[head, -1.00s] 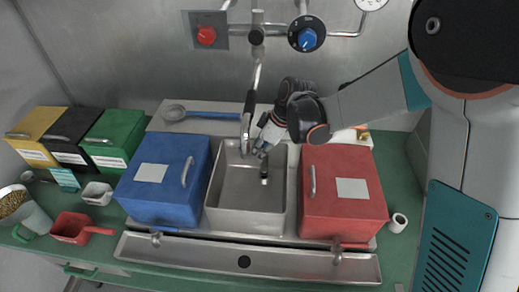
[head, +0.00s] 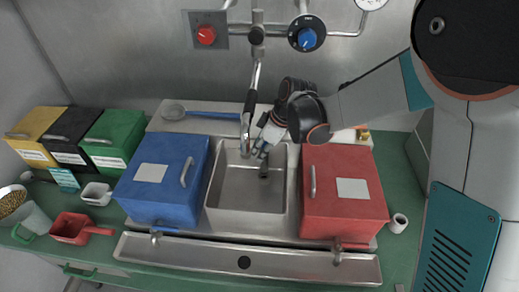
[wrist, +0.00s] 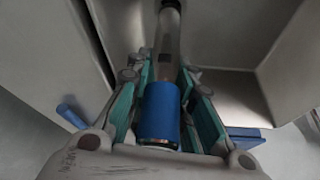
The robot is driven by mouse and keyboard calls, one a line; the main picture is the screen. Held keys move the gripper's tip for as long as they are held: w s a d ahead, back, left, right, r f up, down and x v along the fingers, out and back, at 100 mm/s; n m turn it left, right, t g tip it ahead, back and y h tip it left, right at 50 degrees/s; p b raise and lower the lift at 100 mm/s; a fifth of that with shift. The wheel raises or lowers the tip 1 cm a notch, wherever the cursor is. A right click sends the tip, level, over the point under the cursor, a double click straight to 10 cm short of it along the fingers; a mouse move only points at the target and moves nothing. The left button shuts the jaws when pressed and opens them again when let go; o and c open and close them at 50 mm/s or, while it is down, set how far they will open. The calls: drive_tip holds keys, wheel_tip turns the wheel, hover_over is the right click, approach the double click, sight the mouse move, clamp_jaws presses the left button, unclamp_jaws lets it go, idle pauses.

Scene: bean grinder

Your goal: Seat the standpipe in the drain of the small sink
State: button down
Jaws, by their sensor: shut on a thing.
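My gripper (head: 263,151) is shut on the standpipe above the back right of the small steel sink (head: 246,223). In the wrist view, the teal-padded fingers (wrist: 163,105) close on either side of the standpipe's blue section (wrist: 160,112). Its grey shaft (wrist: 166,52) runs away from my gripper toward the sink floor, with a dark part at the far end. In the head view, a short grey length of the standpipe (head: 264,170) shows below the fingers. I cannot see the drain, nor tell whether the pipe touches the floor.
A blue lidded box (head: 160,203) stands left of the sink and a red lidded box (head: 345,210) stands right. A faucet (head: 247,120) with a black sleeve hangs over the sink's back edge, close beside my gripper. A steel trough (head: 200,258) runs along the front.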

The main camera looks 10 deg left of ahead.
drive_tip(key=shift+f+b, duration=1.75)
drive_tip(key=shift+f, duration=0.3)
idle(0.4)
drive_tip(key=c, duration=1.3)
unclamp_jaws()
drive_tip(key=shift+r, duration=0.15)
drive_tip(key=v, duration=1.2)
